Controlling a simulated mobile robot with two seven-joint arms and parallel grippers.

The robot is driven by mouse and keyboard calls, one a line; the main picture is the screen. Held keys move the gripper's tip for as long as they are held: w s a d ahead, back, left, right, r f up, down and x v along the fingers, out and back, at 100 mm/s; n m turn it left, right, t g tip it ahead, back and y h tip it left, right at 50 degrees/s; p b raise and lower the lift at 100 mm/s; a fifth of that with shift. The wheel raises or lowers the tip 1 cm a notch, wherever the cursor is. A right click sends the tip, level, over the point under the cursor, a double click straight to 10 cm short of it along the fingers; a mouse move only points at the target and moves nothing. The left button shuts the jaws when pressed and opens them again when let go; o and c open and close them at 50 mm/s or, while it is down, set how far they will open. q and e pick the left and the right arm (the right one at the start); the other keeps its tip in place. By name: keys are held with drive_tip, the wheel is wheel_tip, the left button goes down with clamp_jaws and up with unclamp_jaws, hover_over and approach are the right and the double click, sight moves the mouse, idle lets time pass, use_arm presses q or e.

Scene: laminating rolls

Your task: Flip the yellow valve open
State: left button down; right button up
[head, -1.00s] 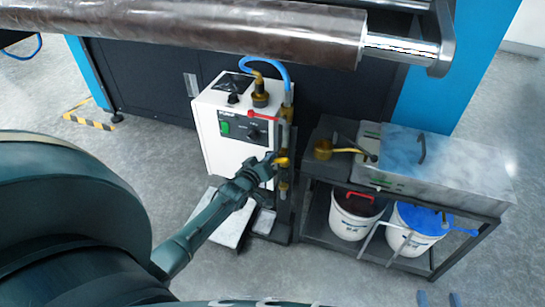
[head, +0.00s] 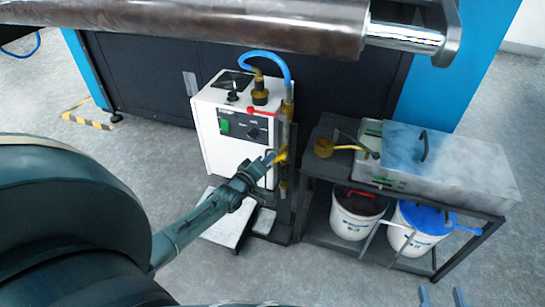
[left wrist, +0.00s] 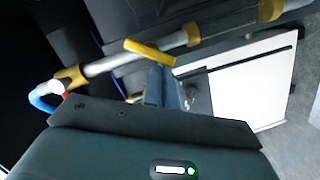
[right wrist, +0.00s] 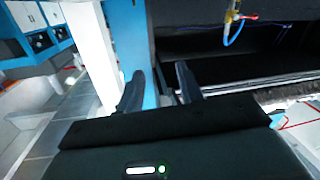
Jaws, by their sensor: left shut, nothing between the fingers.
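The yellow valve lever (head: 281,157) sits on a vertical pipe beside the white control box (head: 222,120). In the left wrist view the lever (left wrist: 150,52) lies at a slant beside the pipe. My left gripper (head: 270,158) is shut and empty, with its tips right at the lever. In the left wrist view the fingers (left wrist: 160,80) end just below the lever; whether they touch it I cannot tell. My right gripper (right wrist: 158,78) is open and empty; its fingertips show at the bottom right of the head view (head: 441,297).
A red lever (head: 262,111) and blue hose (head: 268,56) are above the valve. A large roll (head: 200,20) crosses overhead.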

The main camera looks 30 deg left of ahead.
use_arm(q)
drive_tip(key=shift+d+f+n+t+b, duration=0.1)
drive_tip(key=shift+f+n+t+b, duration=0.2)
drive_tip(key=shift+n+b, duration=0.7)
drive_tip(key=shift+f+n+t+b, duration=0.2)
drive_tip(key=shift+f+n+b, duration=0.15)
drive_tip(key=shift+n+b, duration=0.6)
use_arm(e)
drive_tip(key=shift+s+a+n+t+y, duration=0.1)
drive_tip(key=shift+a+n+t+y, duration=0.5)
drive_tip(key=shift+y, duration=0.4)
use_arm(q)
drive_tip(key=shift+n, duration=0.25)
use_arm(e)
drive_tip(key=shift+a, duration=0.1)
drive_tip(key=shift+a+r, duration=0.1)
drive_tip(key=shift+r, duration=0.1)
